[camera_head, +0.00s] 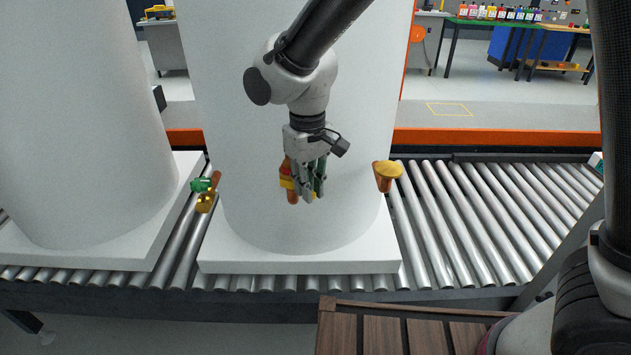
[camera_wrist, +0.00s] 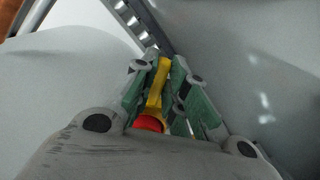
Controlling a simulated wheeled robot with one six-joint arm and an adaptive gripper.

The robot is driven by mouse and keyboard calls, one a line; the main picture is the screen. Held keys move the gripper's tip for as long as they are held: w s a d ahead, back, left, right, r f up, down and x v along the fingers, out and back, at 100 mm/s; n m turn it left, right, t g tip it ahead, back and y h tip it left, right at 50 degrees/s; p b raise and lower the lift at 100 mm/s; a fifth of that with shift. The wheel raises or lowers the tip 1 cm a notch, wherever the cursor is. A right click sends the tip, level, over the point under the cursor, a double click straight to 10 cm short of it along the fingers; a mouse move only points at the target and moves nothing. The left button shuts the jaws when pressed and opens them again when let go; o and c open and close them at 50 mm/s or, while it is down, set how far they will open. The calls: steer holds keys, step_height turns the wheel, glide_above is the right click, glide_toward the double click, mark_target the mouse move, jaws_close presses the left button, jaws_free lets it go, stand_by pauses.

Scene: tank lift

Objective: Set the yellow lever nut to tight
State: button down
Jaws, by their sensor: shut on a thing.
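The yellow lever nut (camera_wrist: 158,84) shows in the wrist view as a yellow bar between my two green-padded fingers, with a round red part (camera_wrist: 150,123) at its near end. My gripper (camera_wrist: 164,72) is shut on the yellow bar. In the head view my gripper (camera_head: 311,192) is in front of the middle white tank (camera_head: 300,228), low on its wall.
Green and yellow fittings (camera_head: 204,193) stick out left of the tank. An orange-brown spout with a yellow top (camera_head: 387,174) sits on its right. Another white tank (camera_head: 85,120) stands at left. The roller conveyor (camera_head: 460,220) is bare at right; a wooden slatted surface (camera_head: 383,334) is in front.

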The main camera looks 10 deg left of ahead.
steer(key=shift+s+a+m, duration=0.1)
steer(key=shift+a+m, duration=0.05)
steer(key=shift+m, duration=0.25)
steer(key=c, duration=1.4)
jaws_free()
steer(key=shift+c, duration=0.2)
step_height(320, 180, up, 12)
